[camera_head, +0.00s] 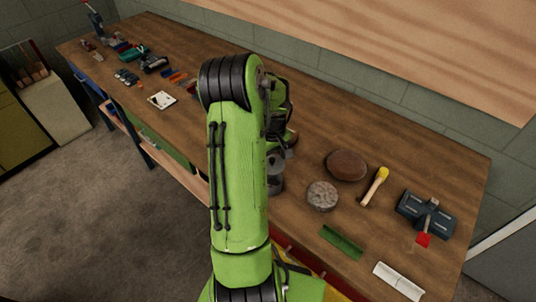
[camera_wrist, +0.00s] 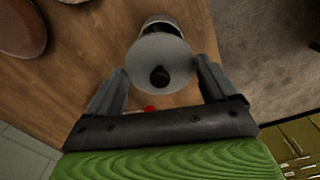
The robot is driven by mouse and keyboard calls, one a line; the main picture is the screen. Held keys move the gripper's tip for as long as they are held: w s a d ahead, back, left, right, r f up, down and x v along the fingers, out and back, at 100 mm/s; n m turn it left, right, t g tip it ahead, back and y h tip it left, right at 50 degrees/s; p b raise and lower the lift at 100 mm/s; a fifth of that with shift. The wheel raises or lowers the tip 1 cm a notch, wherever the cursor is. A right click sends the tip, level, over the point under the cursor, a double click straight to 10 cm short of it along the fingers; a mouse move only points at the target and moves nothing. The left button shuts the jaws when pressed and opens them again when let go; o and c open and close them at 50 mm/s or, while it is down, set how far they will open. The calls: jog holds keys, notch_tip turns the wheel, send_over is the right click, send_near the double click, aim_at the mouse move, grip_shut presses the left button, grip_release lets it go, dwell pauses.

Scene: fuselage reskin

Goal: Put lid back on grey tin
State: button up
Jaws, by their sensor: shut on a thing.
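The grey tin (camera_head: 275,184) stands on the workbench, partly hidden behind my arm in the head view. The tin's top also shows at the upper edge of the wrist view (camera_wrist: 161,23), partly covered by the lid. The round grey lid (camera_wrist: 148,52) has a black knob and sits between my two fingers. My gripper (camera_wrist: 161,70) is shut on the lid by its rim. In the head view the lid appears just above the tin, near my wrist. I cannot tell whether lid and tin touch.
On the bench (camera_head: 455,163) right of the tin are a round stone-like block (camera_head: 322,195), a brown oval object (camera_head: 346,165) and a yellow-headed mallet (camera_head: 376,184). A green strip (camera_head: 341,242) lies near the front edge. Several tools lie at the far left.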

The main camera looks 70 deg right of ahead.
jog(key=shift+w+f+b, duration=0.15)
jog(key=shift+f+b, duration=0.25)
jog(key=shift+f, duration=0.3)
notch_tip(320, 180, down, 5)
jog(key=b, duration=0.4)
jog(key=shift+f, duration=0.15)
jog(key=shift+f+b, duration=0.1)
jog(key=shift+b, duration=0.4)
dwell(1.1)
dwell(0.3)
jog(key=o, duration=0.8)
